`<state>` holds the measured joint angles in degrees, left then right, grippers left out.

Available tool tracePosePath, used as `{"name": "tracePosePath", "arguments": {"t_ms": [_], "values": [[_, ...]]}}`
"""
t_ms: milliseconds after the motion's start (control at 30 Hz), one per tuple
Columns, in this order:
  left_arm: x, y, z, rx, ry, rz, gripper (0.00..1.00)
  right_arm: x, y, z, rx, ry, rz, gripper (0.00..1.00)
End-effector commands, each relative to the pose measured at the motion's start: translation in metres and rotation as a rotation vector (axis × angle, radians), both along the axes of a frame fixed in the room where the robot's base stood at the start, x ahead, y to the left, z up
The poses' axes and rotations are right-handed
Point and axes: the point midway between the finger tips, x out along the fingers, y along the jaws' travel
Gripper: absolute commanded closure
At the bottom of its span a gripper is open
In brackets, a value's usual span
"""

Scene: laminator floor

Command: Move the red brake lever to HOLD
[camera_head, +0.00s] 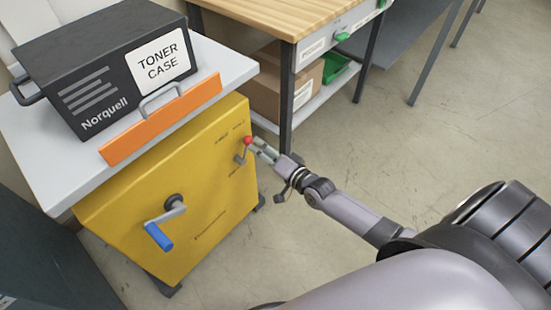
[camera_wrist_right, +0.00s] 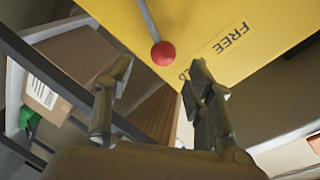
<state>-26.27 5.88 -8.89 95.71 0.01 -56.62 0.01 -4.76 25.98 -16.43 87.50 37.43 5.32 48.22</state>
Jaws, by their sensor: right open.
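The red brake lever (camera_head: 247,140) is a grey rod with a round red knob on the upper right of the yellow cabinet face (camera_head: 200,190). My right gripper (camera_head: 257,146) is open and close to the knob from the right. In the right wrist view the red knob (camera_wrist_right: 163,53) lies just beyond the gap between the open fingertips (camera_wrist_right: 158,72), nothing visibly held. A FREE label (camera_wrist_right: 231,37) shows right of the knob; another label is mostly hidden behind the right-hand finger. My left gripper is not in view.
A blue-handled crank (camera_head: 160,236) sits lower on the cabinet face. The black toner case (camera_head: 105,65) and an orange bar (camera_head: 160,118) are above it. A workbench (camera_head: 285,20) with a cardboard box (camera_head: 285,85) stands behind. The floor on the right is clear.

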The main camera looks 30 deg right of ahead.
Motion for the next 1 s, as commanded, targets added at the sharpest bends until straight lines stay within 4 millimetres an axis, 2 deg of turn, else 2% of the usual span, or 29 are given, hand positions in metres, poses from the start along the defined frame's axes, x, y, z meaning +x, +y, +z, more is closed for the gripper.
{"name": "tracePosePath", "arguments": {"t_ms": [33, 133, 333, 500, 1000], "values": [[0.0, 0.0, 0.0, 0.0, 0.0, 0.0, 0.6, -0.013, -0.003, 0.0, -0.001, 0.004, 0.0, 0.51], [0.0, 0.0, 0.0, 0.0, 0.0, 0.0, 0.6, -0.032, -0.008, 0.003, -0.002, 0.003, 0.0, 0.51], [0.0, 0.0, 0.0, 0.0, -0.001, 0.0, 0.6, -0.056, -0.013, 0.008, 0.0, 0.001, 0.0, 0.51], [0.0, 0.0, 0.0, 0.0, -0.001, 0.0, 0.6, -0.062, -0.015, 0.01, 0.0, 0.0, -0.001, 0.51], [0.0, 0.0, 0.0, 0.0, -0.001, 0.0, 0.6, -0.063, -0.014, 0.009, -0.003, 0.003, 0.0, 0.51]]}}
